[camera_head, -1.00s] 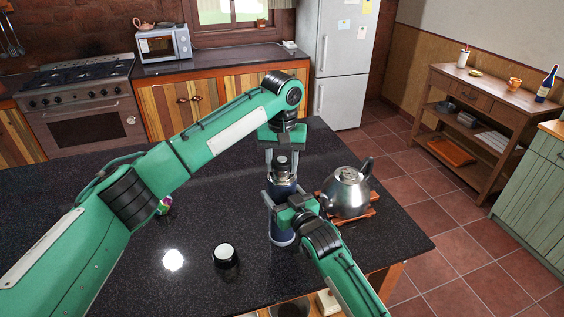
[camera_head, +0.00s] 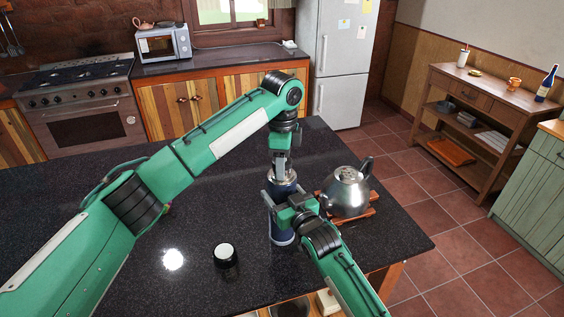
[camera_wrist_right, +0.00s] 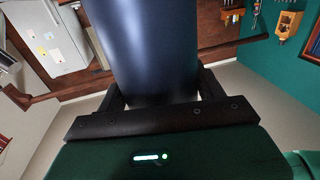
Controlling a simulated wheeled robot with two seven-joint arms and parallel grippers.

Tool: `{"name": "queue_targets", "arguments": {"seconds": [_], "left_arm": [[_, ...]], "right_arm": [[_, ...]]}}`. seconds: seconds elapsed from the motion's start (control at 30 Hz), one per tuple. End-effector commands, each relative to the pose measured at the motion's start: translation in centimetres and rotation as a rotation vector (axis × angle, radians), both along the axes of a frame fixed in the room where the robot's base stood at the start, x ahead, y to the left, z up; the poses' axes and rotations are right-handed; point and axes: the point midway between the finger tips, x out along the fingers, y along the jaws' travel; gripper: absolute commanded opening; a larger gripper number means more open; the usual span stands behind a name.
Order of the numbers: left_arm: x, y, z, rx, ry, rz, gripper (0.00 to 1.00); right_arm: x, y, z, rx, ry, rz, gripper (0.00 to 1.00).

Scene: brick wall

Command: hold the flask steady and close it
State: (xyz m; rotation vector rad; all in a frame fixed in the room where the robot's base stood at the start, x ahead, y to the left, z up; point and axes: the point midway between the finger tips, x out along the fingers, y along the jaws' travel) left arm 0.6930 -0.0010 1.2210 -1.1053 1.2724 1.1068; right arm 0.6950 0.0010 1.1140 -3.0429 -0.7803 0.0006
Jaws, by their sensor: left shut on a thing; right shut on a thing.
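The dark blue flask (camera_head: 283,236) stands upright on the dark counter, with a silver collar at its top. My right gripper (camera_head: 284,200) is shut around the flask's upper body. The right wrist view shows the blue flask body (camera_wrist_right: 150,45) between my fingers. I cannot tell how deep the stopper sits. A black cup with a white top (camera_head: 225,255) stands on the counter left of the flask.
A metal kettle (camera_head: 346,190) stands on a wooden trivet (camera_head: 362,211) close to the right of the flask. My left arm covers much of the counter's left side.

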Motion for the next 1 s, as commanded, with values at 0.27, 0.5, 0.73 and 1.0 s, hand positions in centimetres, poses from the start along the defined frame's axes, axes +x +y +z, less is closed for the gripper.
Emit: {"name": "queue_targets", "arguments": {"seconds": [0.27, 0.5, 0.73, 1.0], "left_arm": [[0.1, 0.1, 0.0, 0.001, -0.001, 0.014, 0.71], [0.0, 0.1, 0.0, 0.0, -0.001, 0.014, 0.71], [0.1, 0.0, 1.9, -0.002, -0.004, 0.014, 0.71], [0.1, 0.0, 7.7, -0.001, -0.004, 0.015, 0.71]], "right_arm": [[0.0, 0.0, 0.0, 0.0, -0.001, 0.0, 0.06], [0.0, 0.0, 0.0, 0.0, -0.001, 0.0, 0.06], [0.0, 0.0, 0.0, 0.0, -0.001, 0.0, 0.06], [0.0, 0.0, 0.0, 0.0, 0.0, 0.0, 0.06]]}}
